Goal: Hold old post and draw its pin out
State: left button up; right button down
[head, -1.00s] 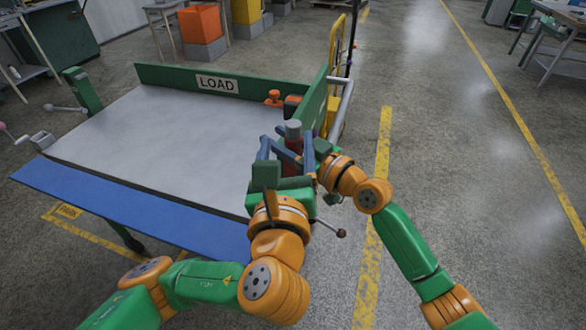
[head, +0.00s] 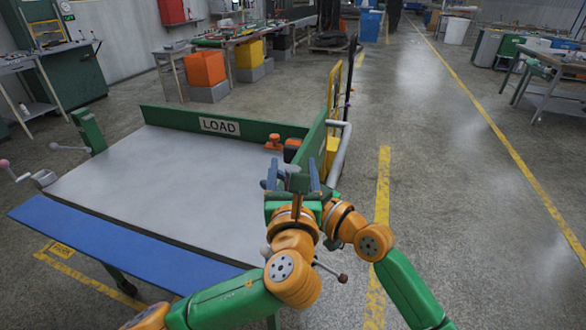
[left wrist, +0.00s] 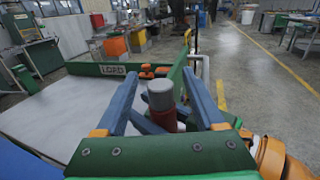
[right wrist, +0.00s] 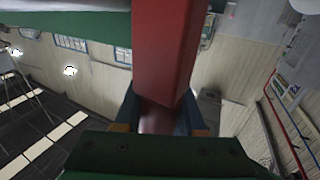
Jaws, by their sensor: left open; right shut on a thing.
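The old post shows in the left wrist view as a red upright post (left wrist: 162,120) with a grey round top (left wrist: 160,95). I cannot tell whether that top is the pin. My left gripper (left wrist: 162,76) is open, its blue fingers on either side of the post top with gaps. It also shows in the head view (head: 292,180), where it hides the post. In the right wrist view the red post (right wrist: 165,45) stands between the blue fingers of my right gripper (right wrist: 160,112), which is shut on it. In the head view the right gripper is mostly hidden.
A grey-topped table (head: 165,180) with a blue front edge (head: 120,230) and a green LOAD board (head: 218,125) lies left. An orange-red knob and block (head: 290,146) sit at its back right corner. A grey rail (head: 338,150) stands right. Open floor (head: 440,200) lies beyond.

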aim_at(293, 168)
pick_arm(q)
grip_shut()
jog(key=shift+r, duration=0.7)
dwell(0.3)
jog(key=shift+r, duration=2.95)
jog(key=shift+r, duration=0.1)
jog(key=shift+r, duration=1.4)
pick_arm(e)
jog(key=shift+c, duration=2.1)
grip_release()
